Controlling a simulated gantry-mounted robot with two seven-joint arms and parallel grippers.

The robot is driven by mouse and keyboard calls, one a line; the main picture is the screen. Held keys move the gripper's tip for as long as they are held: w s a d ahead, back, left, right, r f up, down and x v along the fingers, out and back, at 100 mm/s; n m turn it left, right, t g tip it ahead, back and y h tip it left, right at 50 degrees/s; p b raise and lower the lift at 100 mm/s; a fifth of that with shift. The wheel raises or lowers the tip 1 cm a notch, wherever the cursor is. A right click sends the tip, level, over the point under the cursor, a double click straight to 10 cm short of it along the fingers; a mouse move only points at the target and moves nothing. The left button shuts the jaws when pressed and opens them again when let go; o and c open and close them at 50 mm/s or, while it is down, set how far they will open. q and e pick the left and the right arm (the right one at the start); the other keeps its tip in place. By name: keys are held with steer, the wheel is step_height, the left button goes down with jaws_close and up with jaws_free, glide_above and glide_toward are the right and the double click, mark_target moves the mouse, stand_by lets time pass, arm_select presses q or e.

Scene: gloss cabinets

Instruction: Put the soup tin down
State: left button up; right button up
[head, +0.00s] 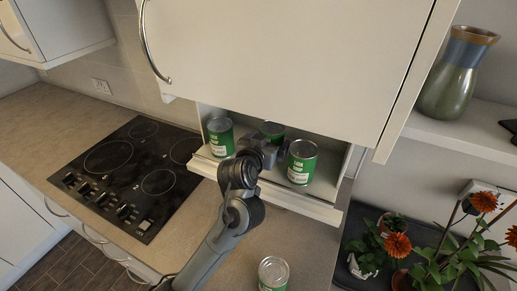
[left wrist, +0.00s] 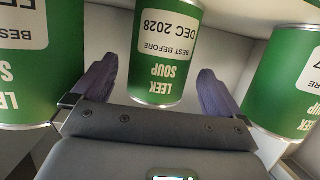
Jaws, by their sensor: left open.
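Three green soup tins are in the open lower compartment of the wall cabinet (head: 318,205): a left one (head: 220,138), a middle one (head: 273,128) mostly hidden behind my gripper, and a right one (head: 302,163). My left gripper (head: 266,148) reaches into the compartment at the middle tin. In the left wrist view, its open fingers (left wrist: 157,88) lie on either side of the middle tin (left wrist: 165,55), labelled leek soup, with gaps visible at both sides. A fourth green tin (head: 273,273) stands on the counter. My right gripper is not in view.
A raised cabinet door (head: 280,60) hangs just above the compartment. Neighbouring tins crowd both sides in the left wrist view (left wrist: 40,60). A black hob (head: 135,170) lies left, a vase (head: 458,75) stands upper right, and potted orange flowers (head: 397,245) stand lower right.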

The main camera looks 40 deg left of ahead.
arm_select(q)
steer(key=p+v, duration=0.4)
steer(key=v, duration=0.4)
steer(key=shift+f+p, duration=0.1)
steer(key=shift+p, duration=0.2)
steer(key=s+f+g+p, duration=0.3)
steer(key=s+f+p, duration=0.15)
steer(key=f, duration=0.35)
steer(key=s+d+f+m+g+h+p, duration=0.2)
steer(key=s+d, duration=0.3)
steer(key=s, duration=0.5)
steer(key=s+d+f+m+g+h+p, duration=0.3)
steer(key=s+d+f+m+g, duration=0.1)
steer(key=s, duration=0.6)
steer(key=shift+d+f+g, duration=0.6)
steer(key=shift+d+f, duration=0.15)
steer(key=shift+d, duration=0.35)
